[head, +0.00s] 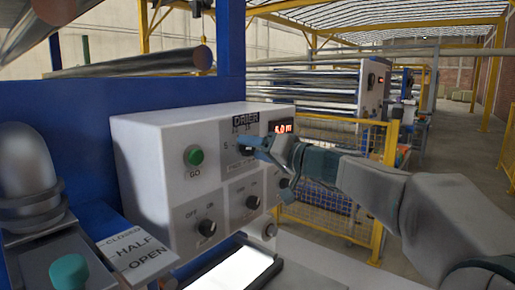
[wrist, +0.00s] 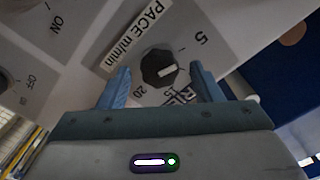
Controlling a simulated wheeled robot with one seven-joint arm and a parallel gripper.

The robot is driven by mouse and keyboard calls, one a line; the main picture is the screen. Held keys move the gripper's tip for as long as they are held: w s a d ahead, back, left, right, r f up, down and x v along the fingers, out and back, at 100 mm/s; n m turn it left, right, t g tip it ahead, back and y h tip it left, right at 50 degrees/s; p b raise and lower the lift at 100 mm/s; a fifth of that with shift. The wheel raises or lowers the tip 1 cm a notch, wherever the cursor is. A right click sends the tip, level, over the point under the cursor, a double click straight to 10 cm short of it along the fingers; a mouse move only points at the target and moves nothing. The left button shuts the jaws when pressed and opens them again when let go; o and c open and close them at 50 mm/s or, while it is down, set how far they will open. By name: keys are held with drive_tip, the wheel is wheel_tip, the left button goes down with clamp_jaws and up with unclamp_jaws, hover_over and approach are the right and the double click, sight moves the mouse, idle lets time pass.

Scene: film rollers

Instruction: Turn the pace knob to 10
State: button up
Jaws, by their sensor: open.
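The pace knob (wrist: 158,67) is a black, many-sided dial with a white pointer mark, under a "PACE m/min" label (wrist: 139,35) in the wrist view. The pointer lies toward the right, past the 5 on the side away from the label; the 10 mark is not readable. My gripper (wrist: 160,70) is open, with one blue finger on each side of the knob and visible gaps between. In the head view my gripper (head: 247,146) is at the panel and largely hides the knob. A red display (head: 281,127) above seems to read 6.0.
The white drier panel (head: 150,140) also has a green GO button (head: 194,156) and several lower black knobs, one an off/on knob (head: 207,227). A teal-topped lever (head: 69,270) and a closed/half/open plate (head: 138,252) are at lower left. A yellow fence (head: 335,190) stands behind my arm.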

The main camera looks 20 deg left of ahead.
drive_tip(key=c, duration=1)
drive_tip(key=shift+f+m+b, duration=0.1)
drive_tip(key=shift+m+b, duration=0.2)
drive_tip(key=shift+b, duration=0.05)
drive_tip(key=shift+m, duration=0.3)
drive_tip(key=m+b, duration=0.2)
drive_tip(key=m, duration=0.1)
drive_tip(key=shift+d, duration=0.1)
drive_tip(key=m+b, duration=0.1)
drive_tip(key=m, duration=0.4)
drive_tip(key=shift+m, duration=0.3)
